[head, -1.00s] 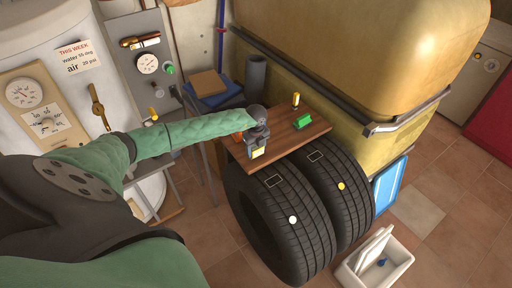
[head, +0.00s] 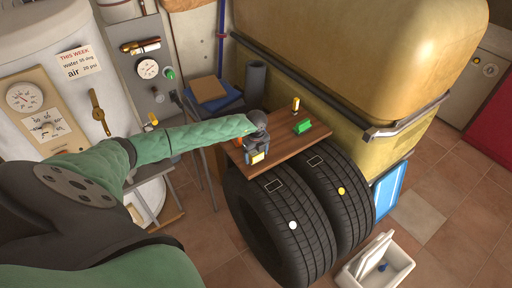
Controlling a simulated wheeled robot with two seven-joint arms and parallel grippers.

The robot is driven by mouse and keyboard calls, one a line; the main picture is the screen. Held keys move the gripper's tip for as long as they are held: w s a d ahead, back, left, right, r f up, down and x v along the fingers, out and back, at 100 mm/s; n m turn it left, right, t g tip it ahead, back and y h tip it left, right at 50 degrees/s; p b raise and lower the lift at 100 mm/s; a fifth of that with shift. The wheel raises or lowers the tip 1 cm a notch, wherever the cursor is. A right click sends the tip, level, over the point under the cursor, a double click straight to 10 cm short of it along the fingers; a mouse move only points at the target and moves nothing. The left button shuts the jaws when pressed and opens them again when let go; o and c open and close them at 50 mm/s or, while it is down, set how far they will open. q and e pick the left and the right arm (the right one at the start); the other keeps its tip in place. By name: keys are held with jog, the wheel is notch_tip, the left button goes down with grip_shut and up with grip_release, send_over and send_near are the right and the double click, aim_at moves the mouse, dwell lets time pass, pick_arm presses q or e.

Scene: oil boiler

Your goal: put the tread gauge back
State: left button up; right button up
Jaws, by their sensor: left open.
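My left gripper (head: 257,156) is over the left front part of a wooden board (head: 285,141) that lies above two black tyres. It points down, with a yellow patch at its tip. I cannot tell whether that patch is part of the gripper or a thing between the fingers. A small upright yellow-and-dark item (head: 296,104) stands at the back of the board. An orange item (head: 238,142) is partly hidden behind the gripper. Which of these is the tread gauge I cannot tell. My right gripper is out of view.
The near tyre (head: 285,215) has a white dot, the farther tyre (head: 340,200) a yellow dot. A large tan tank (head: 360,60) rises behind the board. A white open box (head: 375,262) stands on the floor at right. A panel with gauges (head: 40,110) is at left.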

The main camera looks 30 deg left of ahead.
aim_at(256, 152)
pick_arm(q)
jog(key=shift+r+b, duration=0.35)
notch_tip(256, 152, up, 4)
jog(key=shift+f+b, duration=0.1)
jog(key=shift+b, duration=1)
notch_tip(256, 152, up, 6)
jog(key=shift+f+b, duration=0.15)
jog(key=shift+b, duration=1)
jog(key=shift+r+b, duration=0.3)
jog(key=shift+r, duration=0.65)
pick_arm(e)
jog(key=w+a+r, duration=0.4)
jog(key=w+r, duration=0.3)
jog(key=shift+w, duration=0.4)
